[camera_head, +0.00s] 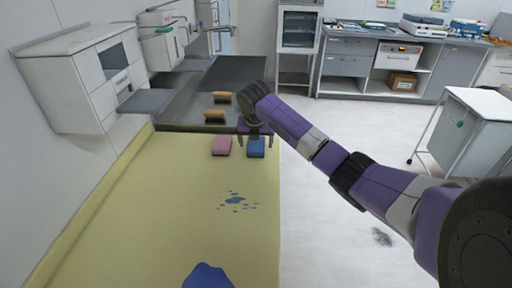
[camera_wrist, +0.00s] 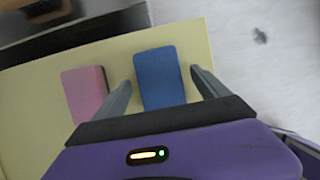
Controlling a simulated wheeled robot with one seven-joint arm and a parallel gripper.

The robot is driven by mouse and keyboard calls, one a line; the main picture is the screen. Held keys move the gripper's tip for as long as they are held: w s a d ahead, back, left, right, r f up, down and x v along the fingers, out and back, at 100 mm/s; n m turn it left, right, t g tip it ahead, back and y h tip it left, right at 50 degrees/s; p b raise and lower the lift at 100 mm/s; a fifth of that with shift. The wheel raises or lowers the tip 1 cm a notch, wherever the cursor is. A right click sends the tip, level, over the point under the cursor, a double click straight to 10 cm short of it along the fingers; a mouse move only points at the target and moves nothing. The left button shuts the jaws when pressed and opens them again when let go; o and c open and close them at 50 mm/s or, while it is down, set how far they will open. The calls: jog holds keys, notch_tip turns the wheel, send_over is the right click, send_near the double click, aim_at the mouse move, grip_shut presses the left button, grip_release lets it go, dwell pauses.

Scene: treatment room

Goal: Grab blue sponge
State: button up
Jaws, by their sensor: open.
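The blue sponge (camera_head: 256,148) lies on the yellow table top near its far right end, beside the pink sponge (camera_head: 221,146). In the wrist view the blue sponge (camera_wrist: 160,78) shows between my two fingers, with a finger on each side and its far end reaching beyond them. My gripper (camera_head: 256,138) is open, pointing down over the blue sponge. I cannot tell how high the fingertips are above the table. In the wrist view the pink sponge (camera_wrist: 85,92) lies left of my left finger, partly hidden by it.
Two orange-brown items (camera_head: 215,116) lie on the dark counter (camera_head: 180,107) beyond. A white cabinet (camera_head: 85,85) stands at left. Open floor lies right of the table.

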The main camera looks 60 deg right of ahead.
jog(key=shift+f, duration=0.15)
jog(key=shift+c, duration=0.3)
jog(key=c, duration=1.4)
jog(key=shift+o, duration=0.2)
